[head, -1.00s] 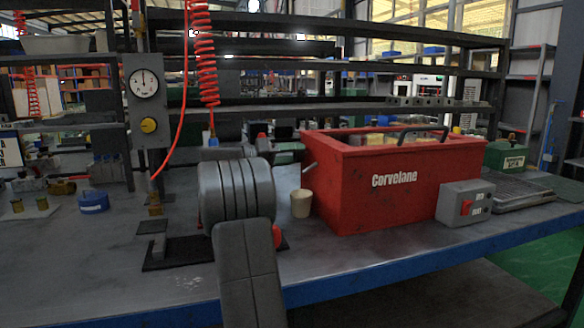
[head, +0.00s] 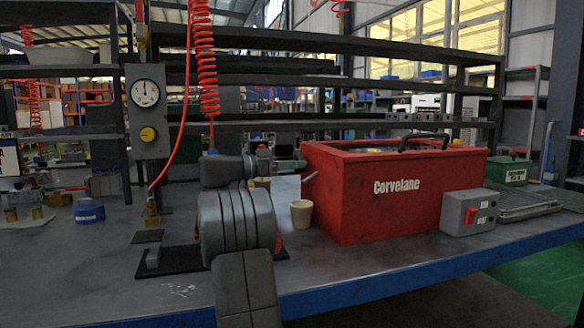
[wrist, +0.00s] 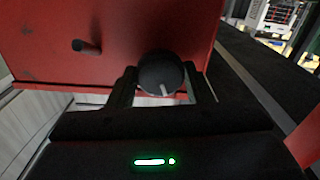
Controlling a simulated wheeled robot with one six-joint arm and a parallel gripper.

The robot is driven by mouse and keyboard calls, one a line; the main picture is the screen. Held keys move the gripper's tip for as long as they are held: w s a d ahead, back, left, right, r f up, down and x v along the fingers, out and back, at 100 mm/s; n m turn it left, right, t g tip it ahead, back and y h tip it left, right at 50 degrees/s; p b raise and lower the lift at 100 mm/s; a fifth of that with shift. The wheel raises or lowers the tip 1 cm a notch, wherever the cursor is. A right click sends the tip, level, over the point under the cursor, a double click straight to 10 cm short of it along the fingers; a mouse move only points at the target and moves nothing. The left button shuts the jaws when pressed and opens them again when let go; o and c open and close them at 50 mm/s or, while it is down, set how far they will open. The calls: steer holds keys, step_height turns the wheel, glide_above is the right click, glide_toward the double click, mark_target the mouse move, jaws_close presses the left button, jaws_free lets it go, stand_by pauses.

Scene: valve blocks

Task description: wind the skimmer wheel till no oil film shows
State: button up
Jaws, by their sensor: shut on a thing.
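The red Corvelane tank (head: 390,205) stands on the bench, and its end wall (wrist: 40,45) fills the upper left of the wrist view. A round black wheel (wrist: 160,68) with a pale index mark, pointing down in the picture, sits on that wall. My gripper (wrist: 162,84) is shut on the wheel, a finger on either side. The tank's top is seen nearly edge-on, so I cannot tell whether oil film shows inside.
A short spout (head: 310,175) juts from the tank's left end, above a beige cup (head: 301,214). A grey switch box (head: 468,212) stands at the tank's right front. A gauge panel (head: 147,112) and red coiled hose (head: 204,70) are at the left.

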steer(key=shift+f, duration=0.15)
steer(key=o, duration=1)
steer(key=shift+c, duration=0.2)
steer(key=shift+a, duration=0.15)
steer(key=p+v, duration=0.4)
steer(key=v, duration=0.9)
steer(key=shift+a, duration=0.3)
steer(key=shift+s+d, duration=0.1)
